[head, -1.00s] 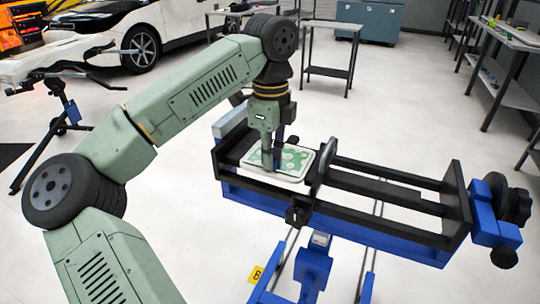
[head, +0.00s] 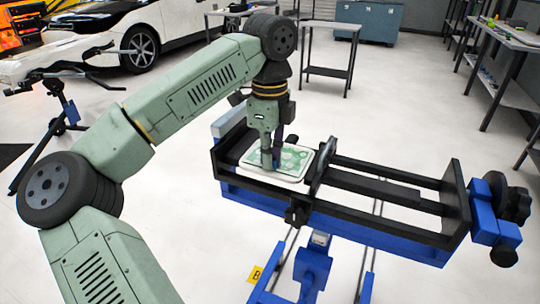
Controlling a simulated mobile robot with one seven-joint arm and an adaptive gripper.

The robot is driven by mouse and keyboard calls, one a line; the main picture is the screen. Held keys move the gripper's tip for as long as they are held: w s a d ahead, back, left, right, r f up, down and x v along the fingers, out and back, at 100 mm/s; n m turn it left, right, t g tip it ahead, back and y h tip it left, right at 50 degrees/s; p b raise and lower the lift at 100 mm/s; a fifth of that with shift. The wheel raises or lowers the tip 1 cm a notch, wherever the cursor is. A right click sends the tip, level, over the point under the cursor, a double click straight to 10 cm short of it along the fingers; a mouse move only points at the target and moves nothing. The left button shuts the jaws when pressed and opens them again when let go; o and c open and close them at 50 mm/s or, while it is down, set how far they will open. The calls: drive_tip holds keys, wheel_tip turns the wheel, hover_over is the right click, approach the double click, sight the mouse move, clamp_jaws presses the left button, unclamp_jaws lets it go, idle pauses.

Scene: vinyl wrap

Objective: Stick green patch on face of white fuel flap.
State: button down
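The white fuel flap (head: 262,174) lies face up, held in a black and blue clamp stand (head: 345,208). A green patch (head: 293,157) with a pale pattern lies over the flap's face, and a white border of the flap shows around it. My gripper (head: 271,164) points straight down over the middle of the flap, its tips at or just above the patch. From this view I cannot tell whether it touches the patch. The fingers look close together, but whether they are shut or hold anything is hidden.
The stand's black jaw plate (head: 323,165) rises at the flap's right edge, near my gripper. Black rails and a knob (head: 514,204) extend to the right. A small table (head: 332,50) stands behind, and a workbench (head: 508,38) is at the right. Open floor lies between.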

drive_tip(key=c, duration=1.7)
unclamp_jaws()
wheel_tip(320, 180, up, 12)
drive_tip(key=shift+w, duration=0.1)
